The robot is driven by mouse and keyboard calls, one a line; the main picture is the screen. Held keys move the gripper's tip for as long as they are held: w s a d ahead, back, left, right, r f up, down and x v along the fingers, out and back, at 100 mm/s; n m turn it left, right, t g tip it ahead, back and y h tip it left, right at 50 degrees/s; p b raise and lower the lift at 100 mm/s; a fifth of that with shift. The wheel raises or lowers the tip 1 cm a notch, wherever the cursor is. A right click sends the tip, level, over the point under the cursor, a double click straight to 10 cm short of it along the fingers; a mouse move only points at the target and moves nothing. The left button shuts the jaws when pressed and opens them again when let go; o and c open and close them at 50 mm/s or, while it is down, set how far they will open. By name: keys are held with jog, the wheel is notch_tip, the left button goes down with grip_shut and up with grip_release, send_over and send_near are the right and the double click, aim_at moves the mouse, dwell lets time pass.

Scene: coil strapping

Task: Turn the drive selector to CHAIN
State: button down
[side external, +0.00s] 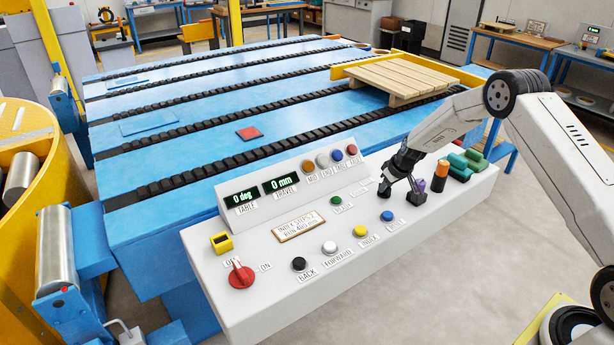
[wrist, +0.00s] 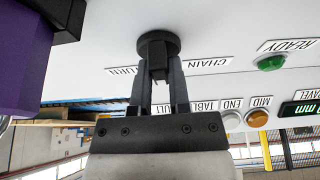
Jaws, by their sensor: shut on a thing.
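The drive selector (wrist: 157,42) is a black round knob with a raised grip bar, on the white console (side external: 250,310). It sits between the TURN label (wrist: 122,70) and the CHAIN label (wrist: 208,64), which appear upside down in the wrist view. My gripper (wrist: 158,82) is shut on the knob's grip bar, one finger on each side. In the side view my gripper (side external: 393,181) is down at the console's right half and largely hides the selector. Which label the knob points to I cannot tell.
A purple handle (wrist: 22,62) stands close beside my gripper. The displays (side external: 262,190) read 0 deg and 0 mm. A red rotary switch (side external: 241,275) is at left. A wooden pallet (side external: 400,78) lies on the conveyor behind.

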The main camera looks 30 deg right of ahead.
jog(key=shift+n, duration=0.6)
jog(key=shift+d+n+g+y, duration=0.15)
jog(key=shift+n+y, duration=0.4)
jog(key=shift+n, duration=0.6)
jog(key=shift+a+n+g+y, duration=0.15)
jog(key=shift+n+y, duration=0.4)
jog(key=shift+n, duration=0.6)
jog(key=shift+d, duration=0.1)
jog(key=c, duration=0.6)
grip_release()
jog(key=shift+v, duration=3.9)
